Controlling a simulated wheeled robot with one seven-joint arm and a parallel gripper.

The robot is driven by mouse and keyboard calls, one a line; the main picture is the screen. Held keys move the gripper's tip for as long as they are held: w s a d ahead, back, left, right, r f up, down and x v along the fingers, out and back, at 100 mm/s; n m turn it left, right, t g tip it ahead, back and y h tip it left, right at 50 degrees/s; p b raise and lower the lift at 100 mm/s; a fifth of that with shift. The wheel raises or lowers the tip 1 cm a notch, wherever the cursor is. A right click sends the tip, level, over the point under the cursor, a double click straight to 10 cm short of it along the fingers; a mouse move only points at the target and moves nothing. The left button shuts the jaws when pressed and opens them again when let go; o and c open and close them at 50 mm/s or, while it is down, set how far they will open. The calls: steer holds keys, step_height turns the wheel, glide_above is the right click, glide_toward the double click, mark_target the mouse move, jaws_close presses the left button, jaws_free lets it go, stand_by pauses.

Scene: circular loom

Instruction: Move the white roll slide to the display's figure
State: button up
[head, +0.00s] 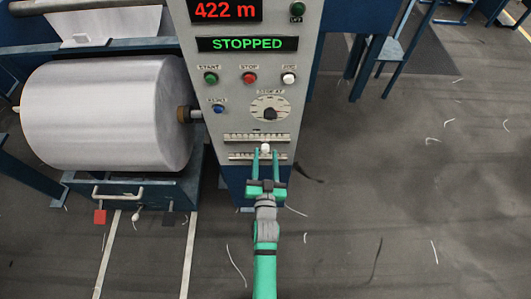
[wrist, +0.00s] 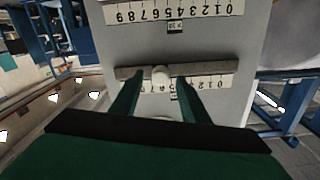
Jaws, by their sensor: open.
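The red display (head: 226,10) at the top of the grey panel reads 422 m. The white roll slide shows as a small white knob (head: 265,147) low on the panel, by the lower scale (head: 247,156). In the wrist view the white knob (wrist: 160,75) sits on a grey slot bar (wrist: 210,70), left of the bar's middle. My gripper (head: 265,152) is open at the panel, with one finger on each side of the knob. In the wrist view gaps show between knob and fingers. Its exact scale reading is hidden.
A green STOPPED sign (head: 247,44), several buttons and a black dial (head: 269,113) are higher on the panel. A second scale (head: 257,137) lies just above the lower one. Open floor (head: 400,200) lies at right.

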steer(key=shift+w, duration=0.95)
jaws_close()
stand_by(0.8)
